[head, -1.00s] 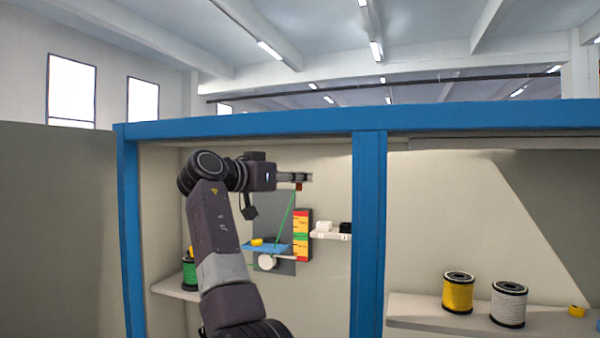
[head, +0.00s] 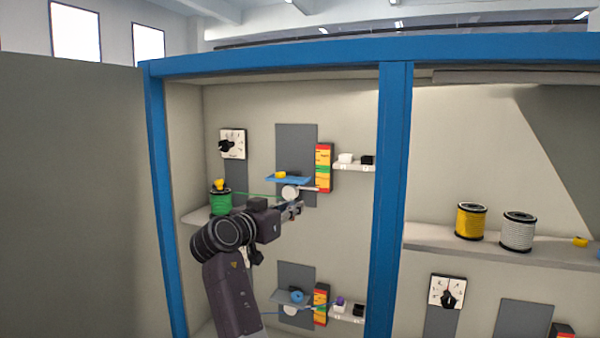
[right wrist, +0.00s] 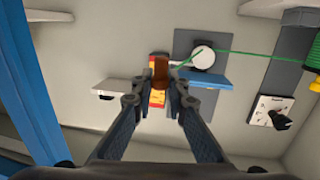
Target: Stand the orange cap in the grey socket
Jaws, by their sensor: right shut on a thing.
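The orange cap (right wrist: 160,70) shows in the right wrist view as a small brown-orange piece between my fingertips. My right gripper (right wrist: 159,95) is shut on it and holds it in front of the back wall. In the head view my right gripper (head: 297,209) is just below the upper white disc and blue shelf; the cap cannot be made out there. I cannot pick out the grey socket for certain in either view. My left gripper is not in view.
The blue shelf (head: 283,179) carries a yellow piece, with a white disc (head: 290,192) below and a green cable running left to a green spool (head: 220,203). A red-yellow-green panel (head: 323,168) and a white shelf (head: 352,168) are to the right. A blue post (head: 393,200) divides the bays.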

